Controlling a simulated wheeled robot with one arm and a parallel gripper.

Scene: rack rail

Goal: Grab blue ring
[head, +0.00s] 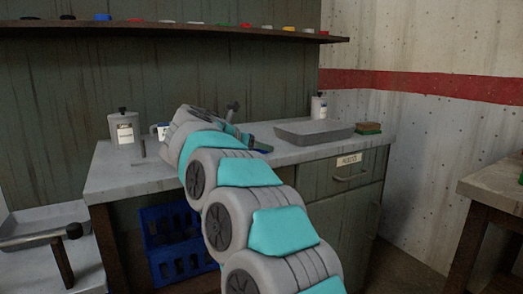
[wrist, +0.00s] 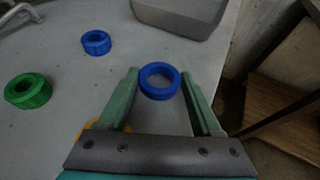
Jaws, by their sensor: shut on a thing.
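A blue ring (wrist: 160,94) lies between the fingertips of my gripper (wrist: 160,74) in the wrist view. The two green fingers are closed against its left and right sides. I cannot tell whether the ring touches the grey worktop or is slightly above it. A second, smaller-looking blue ring (wrist: 96,42) lies on the worktop up and to the left, apart from my gripper. In the head view my own arm hides most of the gripper area.
A green ring (wrist: 28,91) lies at the left, and a yellow ring (wrist: 90,130) is partly hidden under my gripper. A grey tray (head: 314,133) stands on the worktop (head: 115,172). A white-labelled container (head: 124,130) stands left, and a sponge (head: 368,127) right. A shelf (head: 180,30) runs above.

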